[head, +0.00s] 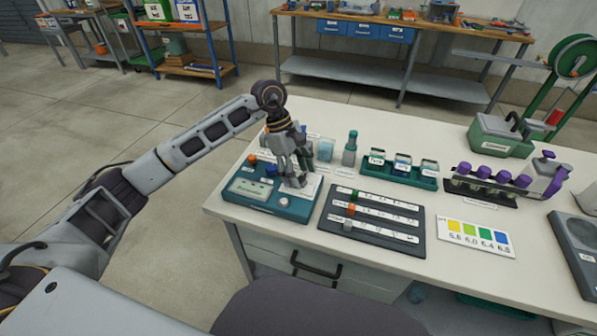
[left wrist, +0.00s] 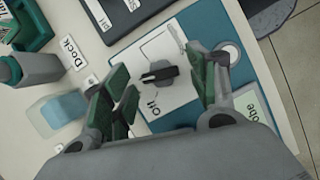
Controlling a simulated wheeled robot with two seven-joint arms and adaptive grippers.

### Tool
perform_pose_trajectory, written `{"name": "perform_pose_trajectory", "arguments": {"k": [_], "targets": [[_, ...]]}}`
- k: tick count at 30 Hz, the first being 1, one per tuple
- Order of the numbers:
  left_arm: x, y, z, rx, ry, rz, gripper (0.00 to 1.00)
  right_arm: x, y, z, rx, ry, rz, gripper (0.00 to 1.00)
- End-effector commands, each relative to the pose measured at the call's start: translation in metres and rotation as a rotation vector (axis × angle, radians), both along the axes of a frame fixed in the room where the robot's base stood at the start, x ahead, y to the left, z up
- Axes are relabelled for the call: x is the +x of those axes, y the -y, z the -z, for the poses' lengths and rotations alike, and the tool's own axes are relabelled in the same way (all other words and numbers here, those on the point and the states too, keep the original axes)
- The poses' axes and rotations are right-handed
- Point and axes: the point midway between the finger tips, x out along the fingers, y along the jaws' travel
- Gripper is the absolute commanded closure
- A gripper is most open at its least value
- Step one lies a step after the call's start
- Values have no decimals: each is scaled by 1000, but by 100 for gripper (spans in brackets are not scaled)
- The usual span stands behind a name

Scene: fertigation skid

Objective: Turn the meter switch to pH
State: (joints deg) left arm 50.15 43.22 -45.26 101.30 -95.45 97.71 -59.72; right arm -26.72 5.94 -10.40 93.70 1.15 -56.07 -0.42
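The meter is a teal box (head: 264,202) on the near left corner of the white bench, with a small display (head: 250,188) and a pale switch plate. My left gripper (head: 293,180) points down over this plate and hides the switch in the head view. In the left wrist view, the switch is a dark knob (left wrist: 160,73) with a bar handle lying nearly level in the picture, on the white plate (left wrist: 165,45). The open fingers of my left gripper (left wrist: 165,82) stand on either side of the knob, apart from it. My right gripper is not in view.
A dark slider board (head: 372,222) lies right of the meter. A round button (left wrist: 230,52) sits near the right finger.

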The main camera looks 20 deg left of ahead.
Motion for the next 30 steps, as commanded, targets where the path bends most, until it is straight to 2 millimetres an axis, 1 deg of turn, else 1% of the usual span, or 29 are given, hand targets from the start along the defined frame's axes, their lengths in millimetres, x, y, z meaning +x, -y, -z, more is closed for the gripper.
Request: {"name": "perform_pose_trajectory", "arguments": {"k": [8,14,20,30], "targets": [[0,0,-1,0,0,0,41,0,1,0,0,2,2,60],[2,-4,-11,0,1,0,41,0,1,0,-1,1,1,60],[4,-13,-32,0,2,-1,41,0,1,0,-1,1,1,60],[10,-31,-79,1,2,-2,41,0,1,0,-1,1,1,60]]}}
